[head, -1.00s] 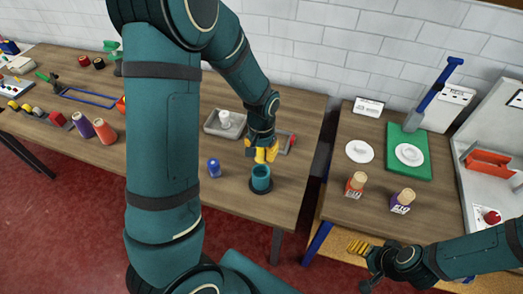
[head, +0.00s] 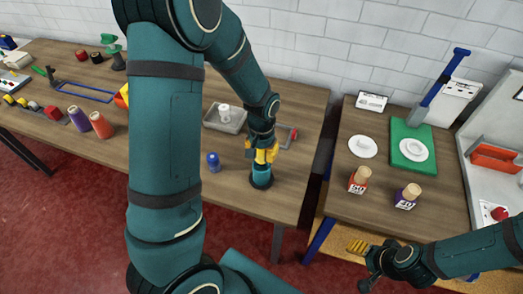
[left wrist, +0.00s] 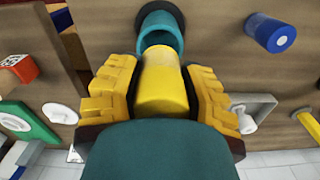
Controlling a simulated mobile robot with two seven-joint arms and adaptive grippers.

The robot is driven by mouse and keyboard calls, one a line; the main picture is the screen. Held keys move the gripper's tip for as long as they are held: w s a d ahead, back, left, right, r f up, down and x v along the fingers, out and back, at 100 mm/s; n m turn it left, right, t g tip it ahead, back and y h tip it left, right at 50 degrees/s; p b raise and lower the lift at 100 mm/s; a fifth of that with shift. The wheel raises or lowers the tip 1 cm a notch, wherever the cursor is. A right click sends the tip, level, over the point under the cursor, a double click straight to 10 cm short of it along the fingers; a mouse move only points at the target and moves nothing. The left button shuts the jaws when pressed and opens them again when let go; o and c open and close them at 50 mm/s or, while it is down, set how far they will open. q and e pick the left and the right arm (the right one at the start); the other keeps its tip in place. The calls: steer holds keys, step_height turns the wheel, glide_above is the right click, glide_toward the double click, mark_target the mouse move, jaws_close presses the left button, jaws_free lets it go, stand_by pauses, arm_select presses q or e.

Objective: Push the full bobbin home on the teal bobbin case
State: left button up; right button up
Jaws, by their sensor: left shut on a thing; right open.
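The teal bobbin case (head: 261,180) is an open-topped cup on a dark round base on the wooden table. It also shows in the left wrist view (left wrist: 158,22), its mouth facing my gripper. My left gripper (head: 263,152) is directly above it, shut on the yellow full bobbin (left wrist: 165,85). In the left wrist view the bobbin lies between the yellow fingers (left wrist: 160,92), its far end at the case's mouth. I cannot tell how far it is inside. My right gripper (head: 358,247) is open and empty at the front edge of the right table.
A blue spool (head: 213,163) stands left of the case. A grey tray (head: 210,122) with a white spool is behind it. The right table holds a green board (head: 404,165), white discs and two cork-topped containers. Bare wood lies in front of the case.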

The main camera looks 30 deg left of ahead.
mark_target(262, 162)
arm_select(q)
steer(key=shift+f+b, duration=0.55)
steer(key=shift+f, duration=0.45)
steer(key=shift+f+b, duration=1.3)
steer(key=shift+f, duration=0.2)
stand_by(0.9)
steer(key=o, duration=1.2)
steer(key=shift+c, duration=0.2)
steer(key=shift+r, duration=0.1)
step_height(262, 162, up, 12)
